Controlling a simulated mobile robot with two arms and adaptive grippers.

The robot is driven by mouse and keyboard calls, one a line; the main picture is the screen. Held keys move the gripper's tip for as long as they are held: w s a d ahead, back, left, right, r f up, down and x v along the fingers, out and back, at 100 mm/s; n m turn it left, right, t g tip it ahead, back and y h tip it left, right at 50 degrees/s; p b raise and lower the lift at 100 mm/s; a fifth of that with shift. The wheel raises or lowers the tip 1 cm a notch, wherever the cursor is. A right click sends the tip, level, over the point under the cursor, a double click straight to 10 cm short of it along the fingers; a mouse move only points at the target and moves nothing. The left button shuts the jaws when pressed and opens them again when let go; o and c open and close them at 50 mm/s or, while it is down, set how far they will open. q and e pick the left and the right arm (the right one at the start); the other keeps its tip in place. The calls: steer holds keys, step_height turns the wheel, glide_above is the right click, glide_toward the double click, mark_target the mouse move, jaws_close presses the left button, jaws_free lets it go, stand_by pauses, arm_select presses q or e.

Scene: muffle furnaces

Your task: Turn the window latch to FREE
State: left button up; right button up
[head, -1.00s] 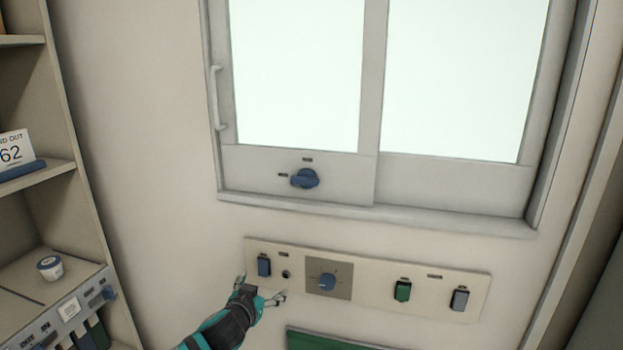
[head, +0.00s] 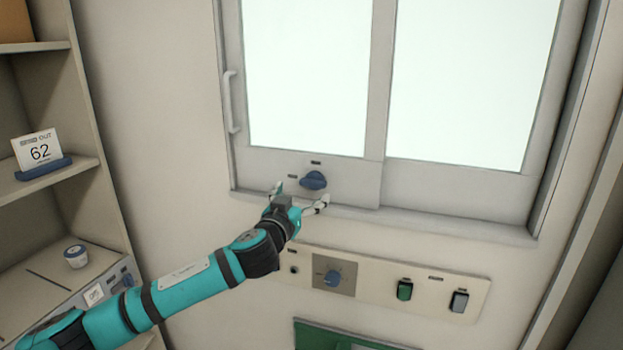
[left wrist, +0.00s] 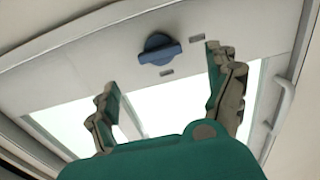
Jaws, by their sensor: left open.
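The window latch (head: 313,180) is a blue knob on the lower rail of the left sliding pane. Two small dark labels sit by it, one above and one to its left; their words are too small to read. It also shows in the left wrist view (left wrist: 159,49), beyond the fingertips and between them. My left gripper (head: 301,197) is open and empty, just below the latch in the head view, fingers spread to either side. It appears apart from the knob. The left wrist view shows both fingers (left wrist: 160,85) wide apart. My right gripper is not in view.
The window frame (head: 450,220) has a white pull handle (head: 231,102) at its left. Below is a switch panel (head: 380,287) with a dial (head: 333,278) and rocker switches.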

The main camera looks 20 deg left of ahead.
mark_target(312, 184)
arm_select(q)
steer(key=w+p, duration=0.1)
steer(key=w, duration=0.5)
steer(key=shift+w+d, duration=0.15)
steer(key=shift+w, duration=0.55)
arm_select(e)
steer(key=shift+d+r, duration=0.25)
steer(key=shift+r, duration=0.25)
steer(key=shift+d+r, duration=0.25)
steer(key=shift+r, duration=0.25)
arm_select(q)
steer(key=c, duration=1.2)
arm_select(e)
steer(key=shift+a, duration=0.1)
